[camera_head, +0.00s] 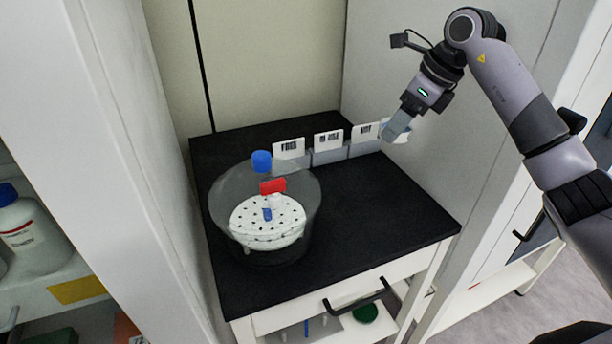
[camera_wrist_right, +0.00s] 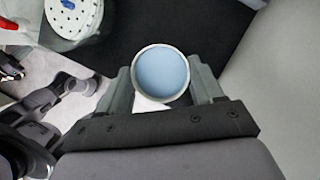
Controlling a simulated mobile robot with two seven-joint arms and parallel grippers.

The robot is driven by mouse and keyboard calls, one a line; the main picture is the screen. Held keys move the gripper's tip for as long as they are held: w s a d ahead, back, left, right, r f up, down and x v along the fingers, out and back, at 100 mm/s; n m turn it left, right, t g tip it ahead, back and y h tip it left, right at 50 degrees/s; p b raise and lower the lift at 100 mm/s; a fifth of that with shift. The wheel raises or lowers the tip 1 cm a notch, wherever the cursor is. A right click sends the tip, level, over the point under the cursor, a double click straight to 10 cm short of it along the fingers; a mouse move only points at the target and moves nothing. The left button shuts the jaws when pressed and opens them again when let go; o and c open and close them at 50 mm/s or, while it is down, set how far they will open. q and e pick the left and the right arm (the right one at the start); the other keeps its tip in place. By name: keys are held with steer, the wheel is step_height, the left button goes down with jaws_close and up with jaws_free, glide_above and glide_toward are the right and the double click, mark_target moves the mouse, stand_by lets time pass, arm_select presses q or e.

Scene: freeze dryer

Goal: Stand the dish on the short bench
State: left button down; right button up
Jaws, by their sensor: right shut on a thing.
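My right gripper (camera_head: 398,126) reaches in from the upper right of the head view and points down. It is shut on a small round dish. In the right wrist view the dish (camera_wrist_right: 161,74) has a white rim and a pale blue inside, and sits between the two fingers of the gripper (camera_wrist_right: 162,88). In the head view the fingers hide most of it. The dish is above the back right part of the short black-topped bench (camera_head: 365,225). I cannot tell how far it is above the top.
A clear round vessel (camera_head: 222,205) with a white perforated disc (camera_head: 280,222) stands on the bench's left. Several white labelled cards (camera_head: 328,141) line the back. The bench's front right is bare.

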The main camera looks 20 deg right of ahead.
steer(key=shift+d, duration=0.2)
steer(key=shift+f, duration=0.2)
glide_toward(376, 209)
steer(key=x, duration=0.5)
steer(key=shift+w+a, duration=0.1)
steer(key=shift+a, duration=0.1)
steer(key=shift+d+f, duration=0.1)
steer(key=shift+f, duration=0.3)
steer(key=shift+f, duration=0.15)
steer(key=o, duration=1)
steer(key=shift+o, duration=0.2)
